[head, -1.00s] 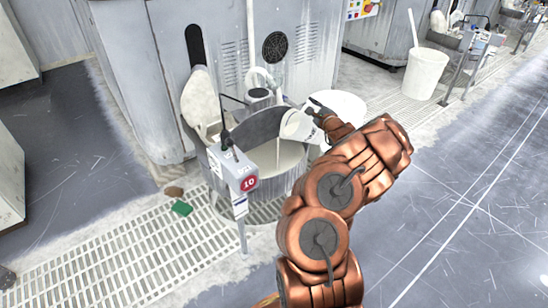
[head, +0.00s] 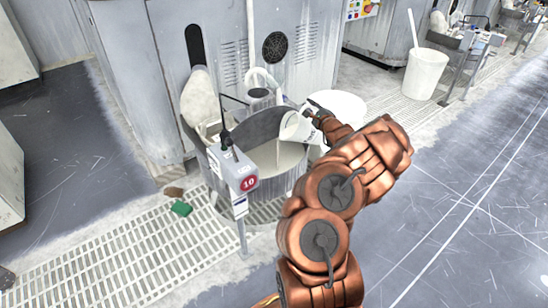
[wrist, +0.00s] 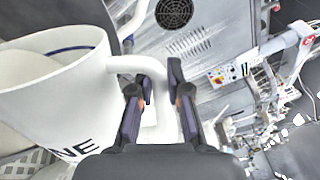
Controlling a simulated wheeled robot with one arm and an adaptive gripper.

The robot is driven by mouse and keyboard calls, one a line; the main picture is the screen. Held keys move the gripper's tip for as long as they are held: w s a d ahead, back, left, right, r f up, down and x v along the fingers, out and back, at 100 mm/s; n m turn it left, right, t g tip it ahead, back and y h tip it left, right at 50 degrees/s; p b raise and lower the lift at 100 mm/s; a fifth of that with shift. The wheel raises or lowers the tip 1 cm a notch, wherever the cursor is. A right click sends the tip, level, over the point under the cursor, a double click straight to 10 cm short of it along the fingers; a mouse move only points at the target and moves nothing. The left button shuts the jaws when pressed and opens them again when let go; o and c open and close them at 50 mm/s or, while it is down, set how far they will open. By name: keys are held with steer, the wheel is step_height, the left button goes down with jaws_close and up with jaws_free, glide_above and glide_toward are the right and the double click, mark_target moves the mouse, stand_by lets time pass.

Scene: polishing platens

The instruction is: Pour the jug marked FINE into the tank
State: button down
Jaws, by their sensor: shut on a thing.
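The white jug (head: 297,127) is tilted over the tank (head: 268,128), with its mouth toward the left. A thin pale stream falls from its lip into the pale liquid in the tank. In the wrist view the jug (wrist: 60,95) fills the left side, and the letters "NE" show on its wall. My gripper (wrist: 158,92) is shut on the jug's handle. In the head view my gripper (head: 322,112) is at the jug's right side, above the tank's right rim, partly hidden by my arm.
A post with a red "10" sign (head: 249,183) stands before the tank. A white bucket (head: 338,106) is behind my gripper; another bucket (head: 425,73) with a stick stands farther right. The right floor is clear.

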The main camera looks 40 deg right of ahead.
mark_target(294, 115)
steer(key=shift+w+a+f+n+b, duration=0.3)
steer(key=shift+a+f+n, duration=0.2)
steer(key=shift+a+n, duration=0.2)
steer(key=shift+w+a+f+n+b, duration=0.15)
steer(key=shift+a+f+n+b, duration=0.3)
steer(key=shift+a+n, duration=0.2)
stand_by(2.7)
steer(key=shift+w+a+f+n, duration=0.1)
steer(key=shift+w+a+n, duration=0.15)
steer(key=shift+a, duration=0.35)
steer(key=shift+w+a+n, duration=0.1)
steer(key=shift+a+n, duration=0.15)
steer(key=shift+a, duration=0.4)
steer(key=shift+w+a+f+n, duration=0.1)
steer(key=shift+w+a+n, duration=0.15)
steer(key=shift+a, duration=0.35)
stand_by(0.5)
